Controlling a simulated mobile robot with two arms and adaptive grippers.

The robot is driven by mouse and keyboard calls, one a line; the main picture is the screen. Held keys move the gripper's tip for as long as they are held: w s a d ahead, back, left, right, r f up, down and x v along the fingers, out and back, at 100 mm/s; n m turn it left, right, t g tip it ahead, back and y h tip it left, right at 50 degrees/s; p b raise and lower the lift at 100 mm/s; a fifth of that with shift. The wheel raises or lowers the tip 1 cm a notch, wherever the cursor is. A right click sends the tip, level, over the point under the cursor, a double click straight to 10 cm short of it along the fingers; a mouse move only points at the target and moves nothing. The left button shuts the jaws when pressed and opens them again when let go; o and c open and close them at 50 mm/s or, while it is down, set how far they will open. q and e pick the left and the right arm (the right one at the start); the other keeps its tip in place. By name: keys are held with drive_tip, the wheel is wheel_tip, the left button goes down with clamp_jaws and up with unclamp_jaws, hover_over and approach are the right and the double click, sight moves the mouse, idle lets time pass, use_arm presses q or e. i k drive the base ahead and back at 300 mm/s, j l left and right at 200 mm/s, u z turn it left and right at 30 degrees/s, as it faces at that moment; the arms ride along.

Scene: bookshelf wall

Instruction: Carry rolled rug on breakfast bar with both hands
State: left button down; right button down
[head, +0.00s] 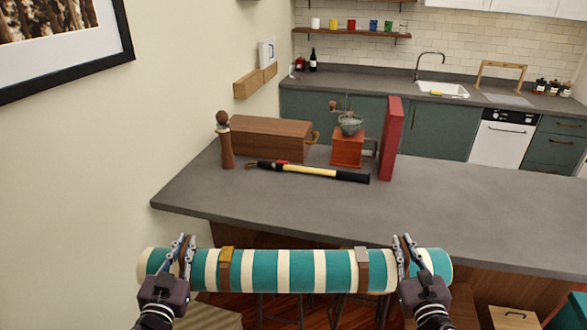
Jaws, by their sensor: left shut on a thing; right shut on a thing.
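The finger parts behind the rug are hidden.
On the bar's far left stand a pepper mill (225,140), a wooden box (268,138), a coffee grinder (348,145) and a red book (391,138). A yellow-and-black tool (312,171) lies before them. The bar's front and right are clear. Stools stand below; a wall is at left.

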sight(295, 196)
drive_tip(key=i, duration=1.35)
